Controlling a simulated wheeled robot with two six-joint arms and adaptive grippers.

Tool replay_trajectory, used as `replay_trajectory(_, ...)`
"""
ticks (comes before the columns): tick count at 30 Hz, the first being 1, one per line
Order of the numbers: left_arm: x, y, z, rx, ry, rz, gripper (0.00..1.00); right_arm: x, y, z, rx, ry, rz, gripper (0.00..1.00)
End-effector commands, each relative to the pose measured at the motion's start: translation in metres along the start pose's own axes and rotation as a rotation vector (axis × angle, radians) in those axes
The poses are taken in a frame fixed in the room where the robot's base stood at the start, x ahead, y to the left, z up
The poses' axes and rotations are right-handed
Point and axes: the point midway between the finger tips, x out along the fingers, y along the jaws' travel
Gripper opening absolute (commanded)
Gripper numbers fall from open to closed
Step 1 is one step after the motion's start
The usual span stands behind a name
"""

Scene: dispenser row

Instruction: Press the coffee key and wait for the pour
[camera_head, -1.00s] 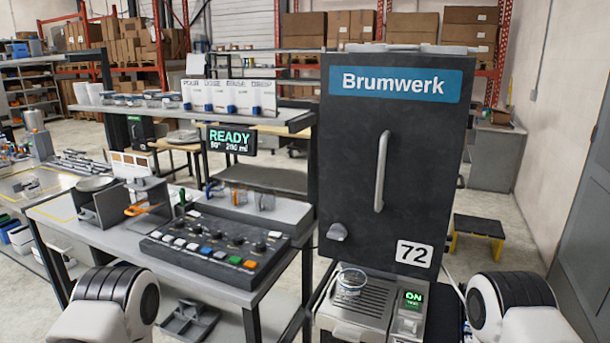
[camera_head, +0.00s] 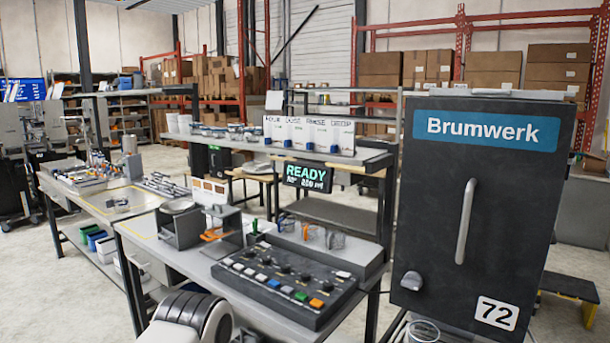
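A dark control panel (camera_head: 270,292) lies on the grey bench, with several knobs and a front row of white, grey, blue, green and orange keys. No coffee label is readable on the keys. A small display (camera_head: 307,176) above the bench reads READY in green, with smaller text below. The dark Brumwerk machine (camera_head: 510,205) stands at the right, its door shut, with a round knob at lower left and the number 72. The rim of a clear glass (camera_head: 423,331) shows below it, cut by the bottom edge. Neither gripper is in view; part of my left arm shows at the bottom.
A small stand with an orange piece (camera_head: 213,234) and a metal holder (camera_head: 180,223) sit left of the panel. Another bench (camera_head: 100,205) extends left. Open floor lies at lower left.

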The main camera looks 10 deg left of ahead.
Motion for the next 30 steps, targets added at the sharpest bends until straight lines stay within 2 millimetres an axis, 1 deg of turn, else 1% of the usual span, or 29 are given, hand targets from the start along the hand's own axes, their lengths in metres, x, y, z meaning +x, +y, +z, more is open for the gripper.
replay_trajectory(1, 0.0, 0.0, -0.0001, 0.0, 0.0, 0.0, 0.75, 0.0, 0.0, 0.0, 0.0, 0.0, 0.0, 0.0)
replay_trajectory(2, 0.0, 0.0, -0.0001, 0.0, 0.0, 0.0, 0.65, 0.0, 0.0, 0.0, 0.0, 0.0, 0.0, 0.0)
replay_trajectory(3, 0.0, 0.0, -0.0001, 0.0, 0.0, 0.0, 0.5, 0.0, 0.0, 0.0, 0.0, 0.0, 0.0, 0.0)
replay_trajectory(5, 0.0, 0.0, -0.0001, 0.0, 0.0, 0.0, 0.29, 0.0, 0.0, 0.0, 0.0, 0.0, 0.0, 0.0)
replay_trajectory(6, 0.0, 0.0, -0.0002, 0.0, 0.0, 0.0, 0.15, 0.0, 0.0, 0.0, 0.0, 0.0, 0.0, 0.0)
replay_trajectory(7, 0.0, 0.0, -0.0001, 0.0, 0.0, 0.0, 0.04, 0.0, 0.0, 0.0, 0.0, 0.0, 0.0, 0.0)
replay_trajectory(8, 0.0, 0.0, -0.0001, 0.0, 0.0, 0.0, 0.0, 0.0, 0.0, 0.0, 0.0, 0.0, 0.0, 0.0)
replay_trajectory(30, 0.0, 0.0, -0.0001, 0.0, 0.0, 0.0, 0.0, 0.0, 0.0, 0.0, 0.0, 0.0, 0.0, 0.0)
